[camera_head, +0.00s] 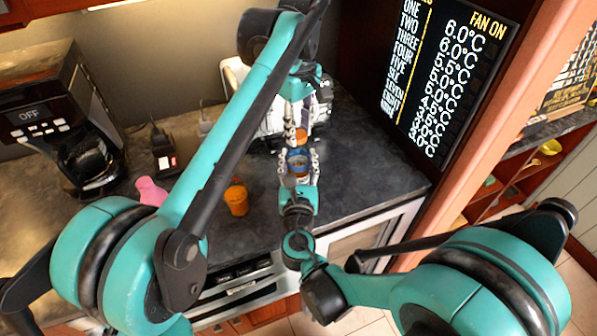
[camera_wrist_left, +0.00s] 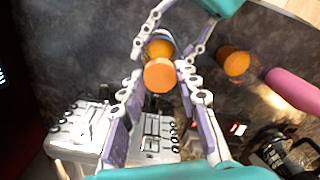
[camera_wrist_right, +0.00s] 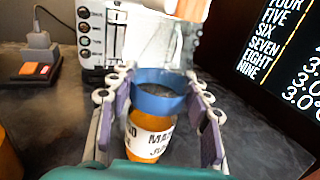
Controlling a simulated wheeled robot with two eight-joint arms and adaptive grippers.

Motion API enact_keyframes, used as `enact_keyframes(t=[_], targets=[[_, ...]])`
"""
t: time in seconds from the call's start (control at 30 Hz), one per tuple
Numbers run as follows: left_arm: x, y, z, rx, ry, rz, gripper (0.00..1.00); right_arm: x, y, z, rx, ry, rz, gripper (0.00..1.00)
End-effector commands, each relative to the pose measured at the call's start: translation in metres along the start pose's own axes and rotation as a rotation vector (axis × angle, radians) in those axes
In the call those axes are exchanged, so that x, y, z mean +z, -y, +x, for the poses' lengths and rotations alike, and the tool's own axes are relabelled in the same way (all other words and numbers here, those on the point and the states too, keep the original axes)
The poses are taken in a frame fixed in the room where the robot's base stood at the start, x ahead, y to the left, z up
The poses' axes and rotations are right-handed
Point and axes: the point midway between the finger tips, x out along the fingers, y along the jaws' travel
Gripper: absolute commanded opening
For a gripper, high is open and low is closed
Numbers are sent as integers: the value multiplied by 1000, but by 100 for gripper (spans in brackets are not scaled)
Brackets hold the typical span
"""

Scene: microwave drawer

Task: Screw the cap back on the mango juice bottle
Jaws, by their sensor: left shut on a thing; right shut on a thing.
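The mango juice bottle (camera_wrist_right: 150,138) is orange with a white label and a blue ring round its top. It stands upright between the fingers of my right gripper (camera_head: 299,167), which is shut on it; the blue ring also shows in the head view (camera_head: 298,154). My left gripper (camera_head: 298,112) comes down from above and is shut on the orange cap (camera_wrist_left: 160,75). The cap is above the bottle and appears apart from it; its lower part shows at the top of the right wrist view (camera_wrist_right: 190,8). The left fingers hide some of the cap in the head view.
A white toaster (camera_wrist_right: 128,35) stands close behind the bottle. Another orange container (camera_head: 236,198) and a pink object (camera_head: 151,191) are to the left. A coffee maker (camera_head: 60,125) stands far left. The dark counter (camera_head: 375,180) is clear right of the bottle.

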Motion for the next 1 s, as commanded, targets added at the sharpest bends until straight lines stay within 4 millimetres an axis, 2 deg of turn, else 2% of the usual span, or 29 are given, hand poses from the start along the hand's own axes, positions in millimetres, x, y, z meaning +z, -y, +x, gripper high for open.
enact_keyframes(t=[0.1, 1.0], targets=[[0, 0, 0, 1, -1, 284, 0, 0, 0, 0, 0, 0, 0, 0], [-1, 0, 2, -1, -2, 2487, 0, 0, 0, 0, 0, 0, 0, 0]])
